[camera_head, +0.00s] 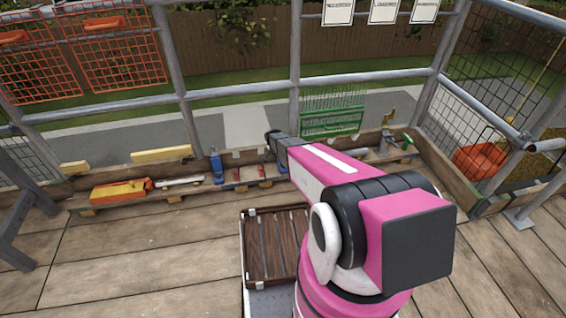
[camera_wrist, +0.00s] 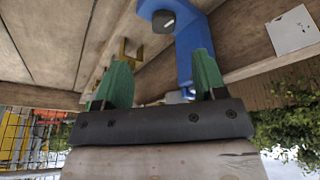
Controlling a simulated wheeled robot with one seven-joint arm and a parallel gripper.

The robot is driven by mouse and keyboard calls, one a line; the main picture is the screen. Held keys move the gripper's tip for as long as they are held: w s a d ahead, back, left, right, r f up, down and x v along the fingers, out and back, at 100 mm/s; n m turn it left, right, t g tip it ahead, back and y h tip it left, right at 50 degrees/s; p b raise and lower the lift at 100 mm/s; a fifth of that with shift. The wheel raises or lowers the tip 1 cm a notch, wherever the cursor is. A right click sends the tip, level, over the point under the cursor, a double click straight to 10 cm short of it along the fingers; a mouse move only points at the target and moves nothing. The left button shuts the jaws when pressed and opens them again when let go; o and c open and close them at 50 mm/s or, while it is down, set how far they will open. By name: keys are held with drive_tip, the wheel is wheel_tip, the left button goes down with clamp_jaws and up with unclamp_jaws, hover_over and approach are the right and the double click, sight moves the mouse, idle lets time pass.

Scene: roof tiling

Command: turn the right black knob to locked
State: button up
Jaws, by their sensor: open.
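A round black knob (camera_wrist: 163,21) with a pale mark sits on a blue bracket (camera_wrist: 186,32) at the top of the wrist view. My gripper (camera_wrist: 162,60) has two green fingers, spread apart with nothing between them. The knob shows beyond the gap between the fingertips, apart from both. In the head view, one blue fixture (camera_head: 217,164) stands on the low timber ledge. Another patch of blue shows by the dark end of my arm, which hides much of it. I cannot tell from the knob's mark whether it is locked.
A brass hook-like piece (camera_wrist: 128,52) is near the left finger. An orange-yellow tool (camera_head: 118,191) lies on the ledge at left. A green rack (camera_head: 332,121) stands behind my arm. A brown slatted crate (camera_head: 268,262) is in front. The plank floor at left is clear.

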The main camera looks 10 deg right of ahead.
drive_tip(key=d+n+t+y, duration=0.1)
drive_tip(key=d+n+y, duration=0.45)
drive_tip(key=n, duration=0.95)
drive_tip(key=x, duration=1)
drive_tip(key=shift+f, duration=0.15)
drive_tip(key=c, duration=0.9)
